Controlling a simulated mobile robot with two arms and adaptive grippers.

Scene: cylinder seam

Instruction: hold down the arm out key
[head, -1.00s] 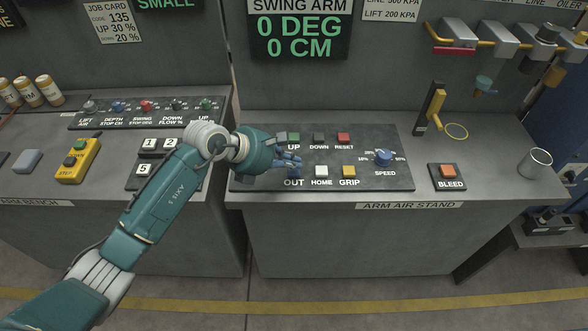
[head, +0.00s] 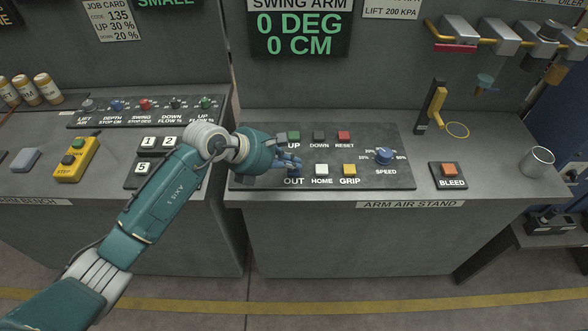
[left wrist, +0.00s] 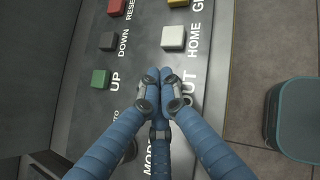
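The arm air stand's dark key panel (head: 376,178) carries the OUT label (head: 293,181) at its lower left. My left gripper (head: 292,164) is over the spot just above that label. In the left wrist view its blue fingers (left wrist: 158,76) are drawn together, tips touching, with nothing seen between them. They lie beside the OUT label (left wrist: 187,88) and cover the OUT key, so I cannot tell whether the key is pressed. The swing arm display (head: 300,30) reads 0 DEG and 0 CM. My right gripper is not in view.
Close by are the green UP key (head: 293,136), the white HOME key (head: 321,169), the yellow GRIP key (head: 349,169) and the blue SPEED knob (head: 384,155). A BLEED button box (head: 447,177) and a grey cup (head: 536,162) stand to the right.

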